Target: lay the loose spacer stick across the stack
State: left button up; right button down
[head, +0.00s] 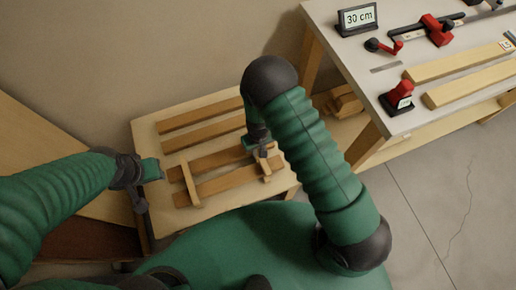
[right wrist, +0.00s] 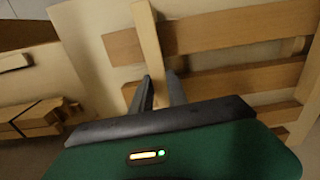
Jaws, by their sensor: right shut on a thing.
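The stack shows as two long boards (head: 215,186) side by side at the front of a low pale table in the head view. One spacer stick (head: 190,186) lies across their left part. My right gripper (head: 263,150) is shut on another spacer stick (head: 266,167) over the boards' right part. In the right wrist view this stick (right wrist: 147,40) runs up from between the fingers, across the boards (right wrist: 210,36). I cannot tell whether it touches them. My left gripper (head: 150,188) is open and empty, beside the boards' left ends.
Two more boards (head: 200,114) lie at the back of the low table (head: 150,130). Short wood pieces (head: 346,104) lie to its right. A white bench (head: 345,50) at the right carries a "30 cm" sign (head: 358,18), red tools (head: 437,30) and two planks (head: 460,62).

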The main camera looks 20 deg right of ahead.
jog(key=shift+d, duration=0.1)
jog(key=shift+f, duration=0.25)
dwell(0.3)
jog(key=shift+f, duration=0.35)
jog(key=shift+r, duration=0.1)
dwell(0.3)
jog(key=c, duration=1.2)
grip_release()
jog(key=shift+c, duration=0.7)
